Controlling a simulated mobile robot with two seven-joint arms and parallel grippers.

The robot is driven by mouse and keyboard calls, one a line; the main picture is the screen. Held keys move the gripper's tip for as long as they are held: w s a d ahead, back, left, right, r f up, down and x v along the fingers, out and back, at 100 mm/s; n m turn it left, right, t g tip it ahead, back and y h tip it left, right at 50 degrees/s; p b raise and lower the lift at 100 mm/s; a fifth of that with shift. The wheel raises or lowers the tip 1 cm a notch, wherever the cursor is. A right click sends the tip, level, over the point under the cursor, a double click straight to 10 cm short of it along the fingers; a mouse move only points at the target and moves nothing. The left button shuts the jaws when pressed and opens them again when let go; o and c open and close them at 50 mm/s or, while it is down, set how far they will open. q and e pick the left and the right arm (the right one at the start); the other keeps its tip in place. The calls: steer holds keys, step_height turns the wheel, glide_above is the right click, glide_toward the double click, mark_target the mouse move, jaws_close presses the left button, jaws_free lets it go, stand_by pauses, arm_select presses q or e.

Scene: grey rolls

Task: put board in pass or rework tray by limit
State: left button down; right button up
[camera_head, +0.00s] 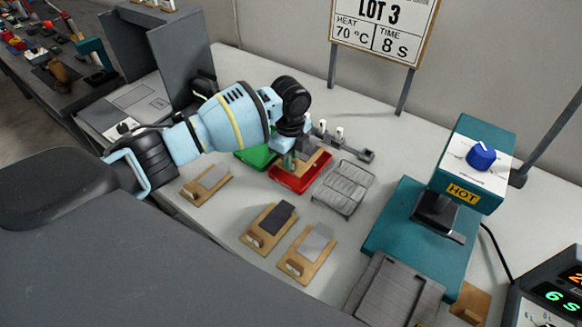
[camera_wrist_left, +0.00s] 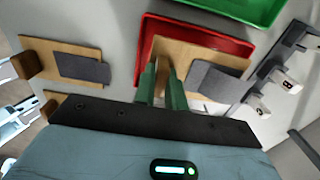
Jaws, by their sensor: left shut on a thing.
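My left gripper (camera_head: 290,161) is shut on a tan board (camera_head: 318,160) with a grey patch, at the red tray (camera_head: 302,183). In the left wrist view, the green fingers (camera_wrist_left: 160,82) grip the board (camera_wrist_left: 180,50) by one edge, its grey patch (camera_wrist_left: 213,80) to the right. The board overlaps the red tray (camera_wrist_left: 205,35); I cannot tell whether it touches the floor. The green tray (camera_head: 254,157) lies behind, partly hidden by my arm. Three other tan boards (camera_head: 189,192), (camera_head: 254,236), (camera_head: 296,264) with grey patches lie on the table. My right gripper is out of view.
A wire rack (camera_head: 343,188) stands right of the red tray. A sign (camera_head: 385,28) reads LOT 3, 70 °C, 8 S. A small grey fixture (camera_head: 345,143) lies behind the rack.

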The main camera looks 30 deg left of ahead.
arm_select(q)
steer(key=shift+f, duration=1.7)
steer(key=shift+s, duration=0.1)
steer(key=shift+d+f, duration=0.1)
steer(key=shift+f, duration=0.1)
steer(key=c, duration=1.7)
jaws_free()
steer(key=shift+c, duration=0.2)
steer(key=shift+r, duration=0.1)
step_height(320, 180, up, 12)
steer(key=shift+r+p, duration=0.1)
steer(key=shift+p, duration=0.35)
